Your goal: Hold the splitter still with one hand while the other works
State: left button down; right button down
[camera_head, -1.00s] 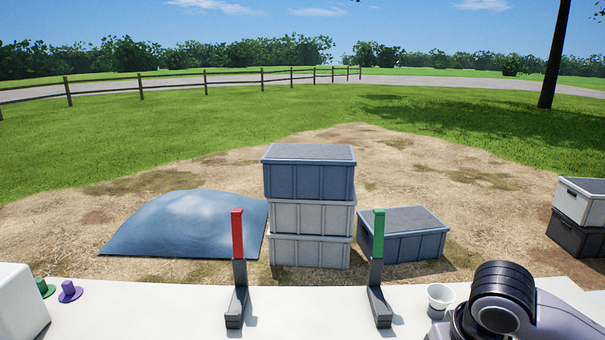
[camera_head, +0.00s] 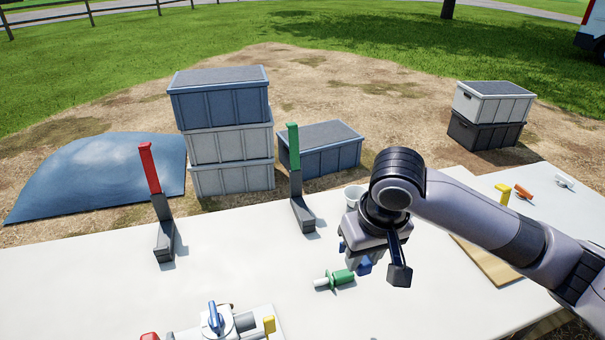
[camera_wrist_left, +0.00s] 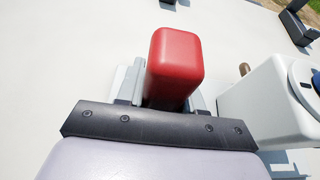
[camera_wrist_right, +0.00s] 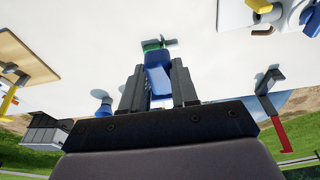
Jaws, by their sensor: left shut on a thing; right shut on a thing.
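The splitter (camera_head: 228,325) sits at the bottom edge of the head view, a white and grey body with a blue lever and a yellow handle. Its white body also shows in the left wrist view (camera_wrist_left: 262,108). My left gripper (camera_wrist_left: 167,92) is shut on a red block-like handle (camera_wrist_left: 175,58) beside it; this gripper is outside the head view. My right gripper (camera_head: 366,258) is above the table, shut on a blue piece (camera_wrist_right: 158,80). A green fitting (camera_head: 342,277) with a pale end lies on the table just left of the right gripper.
A red-topped post (camera_head: 150,170) and a green-topped post (camera_head: 294,150) stand at the table's back edge. A wooden board (camera_head: 490,262) and a yellow-topped piece (camera_head: 502,193) lie right, past my arm. The table's middle is clear.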

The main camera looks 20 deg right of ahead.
jog(key=shift+w+a+f+n, duration=0.25)
jog(key=shift+f+n, duration=0.25)
jog(key=shift+n, duration=0.3)
jog(key=w+a+f+n+g+y, duration=0.1)
jog(key=w+f+n, duration=0.1)
jog(key=f+n, duration=0.4)
jog(key=w+a+f+n+g+y, duration=0.1)
jog(key=w+a+f+n, duration=0.1)
jog(key=f+n, duration=0.5)
jog(key=shift+a+f+n+g+y, duration=0.2)
jog(key=shift+n+g+y, duration=0.15)
jog(key=shift+n, duration=1.85)
jog(key=shift+w, duration=0.1)
jog(key=shift+s+a, duration=0.15)
jog(key=shift+a, duration=1.3)
jog(key=shift+s+a, duration=0.1)
jog(key=shift+a, duration=1.35)
jog(key=shift+s+a, duration=0.2)
jog(key=shift+a, duration=2)
jog(key=c, duration=0.8)
grip_release()
